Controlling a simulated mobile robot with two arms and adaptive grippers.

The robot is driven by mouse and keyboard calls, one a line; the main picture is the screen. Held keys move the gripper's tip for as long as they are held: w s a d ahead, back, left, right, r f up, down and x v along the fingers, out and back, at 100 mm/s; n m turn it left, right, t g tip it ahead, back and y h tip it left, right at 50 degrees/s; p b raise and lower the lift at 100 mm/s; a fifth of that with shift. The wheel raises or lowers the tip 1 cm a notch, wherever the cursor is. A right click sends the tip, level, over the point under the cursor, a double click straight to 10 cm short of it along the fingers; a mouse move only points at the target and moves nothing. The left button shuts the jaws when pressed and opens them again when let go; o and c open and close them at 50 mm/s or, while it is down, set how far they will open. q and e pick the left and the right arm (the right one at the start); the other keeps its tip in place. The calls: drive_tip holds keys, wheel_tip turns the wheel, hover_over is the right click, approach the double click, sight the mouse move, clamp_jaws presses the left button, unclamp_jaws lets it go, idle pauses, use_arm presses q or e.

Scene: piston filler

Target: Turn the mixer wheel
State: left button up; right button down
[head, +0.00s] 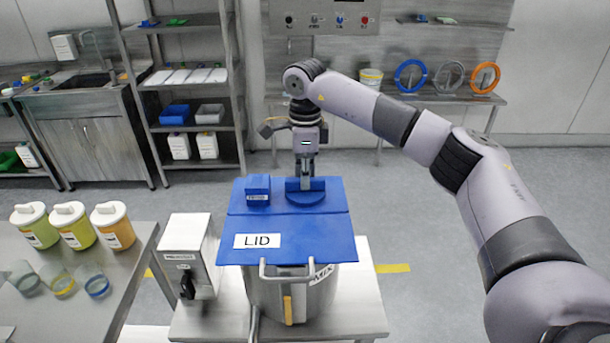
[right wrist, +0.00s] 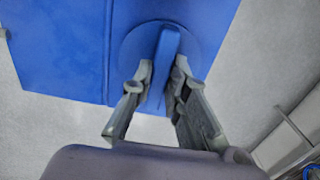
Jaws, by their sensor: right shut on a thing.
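The mixer wheel (head: 305,196) appears to be the round blue disc with an upright bar, on the back part of the blue lid (head: 310,233). The lid covers a steel mixer pot (head: 279,297). My right gripper (head: 306,184) points down over the wheel from above. In the right wrist view its two fingers (right wrist: 162,72) are on either side of the bar of the wheel (right wrist: 166,45), shut on it. The far part of the disc is partly hidden by the bar. My left gripper is not in view.
A small blue block (head: 258,189) stands on the lid, left of the wheel. A grey control box (head: 190,255) with a black knob stands left of the pot. Lidded jars (head: 73,224) and cups (head: 60,280) stand on the left table. Coloured rings (head: 411,75) are on the back bench.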

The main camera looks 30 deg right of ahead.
drive_tip(key=shift+r, duration=0.1)
drive_tip(key=c, duration=1.6)
unclamp_jaws()
drive_tip(key=shift+o, duration=0.2)
wheel_tip(320, 180, up, 12)
